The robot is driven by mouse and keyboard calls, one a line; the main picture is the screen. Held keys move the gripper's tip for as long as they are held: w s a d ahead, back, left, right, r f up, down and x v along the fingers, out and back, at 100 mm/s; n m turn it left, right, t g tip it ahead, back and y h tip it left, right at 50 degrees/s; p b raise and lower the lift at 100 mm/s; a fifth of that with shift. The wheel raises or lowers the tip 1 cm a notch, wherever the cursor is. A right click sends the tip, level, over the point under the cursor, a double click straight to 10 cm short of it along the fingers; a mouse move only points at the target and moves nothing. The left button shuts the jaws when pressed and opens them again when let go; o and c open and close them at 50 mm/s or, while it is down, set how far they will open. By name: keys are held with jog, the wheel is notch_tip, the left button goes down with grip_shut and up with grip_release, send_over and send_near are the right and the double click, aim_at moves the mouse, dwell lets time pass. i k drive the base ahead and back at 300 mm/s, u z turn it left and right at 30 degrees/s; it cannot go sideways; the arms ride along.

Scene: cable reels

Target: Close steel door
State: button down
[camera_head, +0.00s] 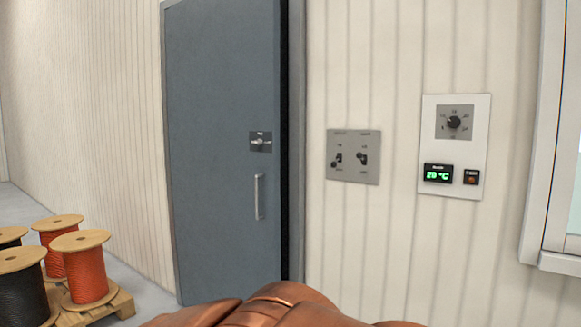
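The steel door (222,140) is a blue-grey slab in the pale panelled wall, left of centre in the head view. A dark strip runs down between its right edge and the grey frame (297,140), so it looks slightly ajar. A vertical pull handle (259,197) is on the door's right side, with a small latch plate (260,142) above it. The copper-coloured shape along the bottom edge appears to be part of my arm. My gripper is not in view.
Cable reels with orange (88,275) and black (22,296) cable stand on a wooden pallet (122,302) at lower left. A switch plate (353,174) and a temperature panel (477,110) are on the wall right of the door. A white-framed window (540,160) is at far right.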

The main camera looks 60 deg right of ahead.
aim_at(223, 57)
jog(key=u, duration=0.2)
jog(key=k, duration=0.3)
jog(key=z, duration=1.1)
jog(key=i, duration=1.35)
jog(key=u, duration=0.6)
